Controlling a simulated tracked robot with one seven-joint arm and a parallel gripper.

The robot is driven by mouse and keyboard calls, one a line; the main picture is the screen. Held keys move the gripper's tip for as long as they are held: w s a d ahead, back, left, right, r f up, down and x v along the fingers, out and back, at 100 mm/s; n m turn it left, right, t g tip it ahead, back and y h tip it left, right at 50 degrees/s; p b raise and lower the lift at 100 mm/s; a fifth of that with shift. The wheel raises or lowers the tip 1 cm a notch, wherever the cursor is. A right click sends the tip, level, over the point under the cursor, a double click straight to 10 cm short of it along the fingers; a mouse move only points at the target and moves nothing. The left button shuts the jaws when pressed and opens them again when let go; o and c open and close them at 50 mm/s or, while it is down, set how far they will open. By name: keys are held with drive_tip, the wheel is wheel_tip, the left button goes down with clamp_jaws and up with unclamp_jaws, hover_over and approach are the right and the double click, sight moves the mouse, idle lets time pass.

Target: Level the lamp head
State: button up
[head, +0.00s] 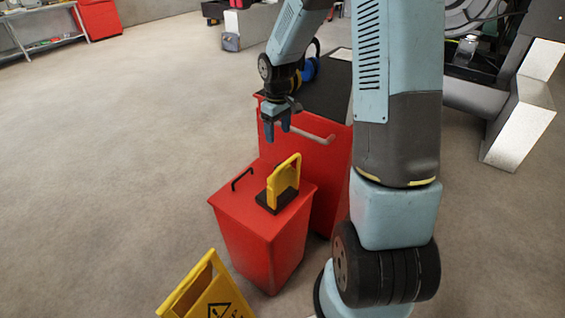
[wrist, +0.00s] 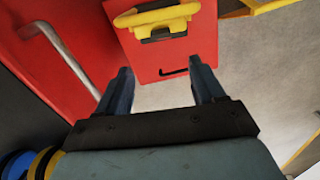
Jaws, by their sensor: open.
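The lamp head appears to be the yellow piece (head: 284,180) on a black base (head: 267,204), on top of a red box (head: 262,245). It stands up from the base and looks slanted, though its exact angle is hard to tell.
A taller red cabinet (head: 320,170) with a grey bar handle (head: 312,130) stands right behind the box. The box top has a black handle (head: 242,179). A yellow warning sign (head: 210,290) stands in front. Open floor (head: 110,150) lies to the left.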

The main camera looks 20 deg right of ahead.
approach(280, 178)
drive_tip(key=w+f, duration=0.2)
drive_tip(key=f, duration=0.1)
drive_tip(key=w+f, duration=0.1)
drive_tip(key=f, duration=0.1)
drive_tip(key=shift+d+f, duration=0.1)
drive_tip(key=shift+f, duration=0.05)
idle(0.3)
clamp_jaws()
idle(0.5)
